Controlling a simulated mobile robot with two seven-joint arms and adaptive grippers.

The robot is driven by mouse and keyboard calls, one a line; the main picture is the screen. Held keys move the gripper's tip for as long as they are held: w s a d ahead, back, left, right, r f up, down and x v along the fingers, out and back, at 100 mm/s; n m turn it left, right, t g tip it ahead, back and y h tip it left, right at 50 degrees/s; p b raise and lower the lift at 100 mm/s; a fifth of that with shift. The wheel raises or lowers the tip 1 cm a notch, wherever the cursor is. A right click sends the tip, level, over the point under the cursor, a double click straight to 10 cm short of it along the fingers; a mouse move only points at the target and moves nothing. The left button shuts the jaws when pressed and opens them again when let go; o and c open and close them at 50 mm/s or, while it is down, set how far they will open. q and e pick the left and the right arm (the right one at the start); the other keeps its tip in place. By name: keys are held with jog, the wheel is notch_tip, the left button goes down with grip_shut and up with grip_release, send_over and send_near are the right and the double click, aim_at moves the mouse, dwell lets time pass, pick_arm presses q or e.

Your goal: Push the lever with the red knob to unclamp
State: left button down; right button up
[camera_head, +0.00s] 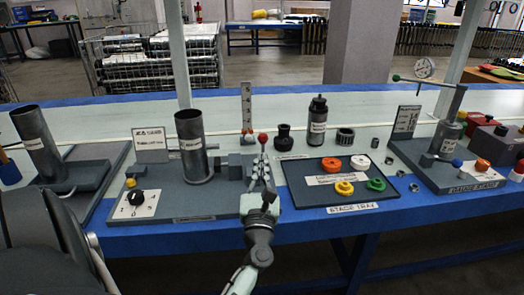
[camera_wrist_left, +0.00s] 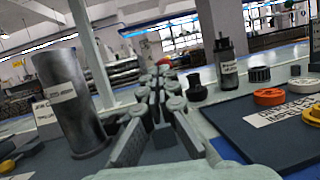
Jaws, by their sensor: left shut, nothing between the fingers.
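The red knob (camera_head: 262,138) tops a lever at the right end of the clamp fixture's grey base (camera_head: 222,203). A dark grey tube (camera_head: 192,150) stands upright on this base, with grey clamp blocks (camera_head: 234,160) between it and the lever. My left gripper (camera_head: 261,168) is shut and empty, just below and in front of the knob in the head view. It hides most of the lever, and I cannot tell whether it touches it. My right gripper is not in view.
A dark stage tray (camera_head: 340,197) with coloured rings lies right of the fixture. A black bottle (camera_head: 317,122) and a dark fitting (camera_head: 284,138) stand behind it. A black dial (camera_head: 136,197) is on the base's left. A gauge stage (camera_head: 450,160) stands farther right.

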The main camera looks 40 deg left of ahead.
pick_arm(q)
jog(key=shift+v, duration=1.85)
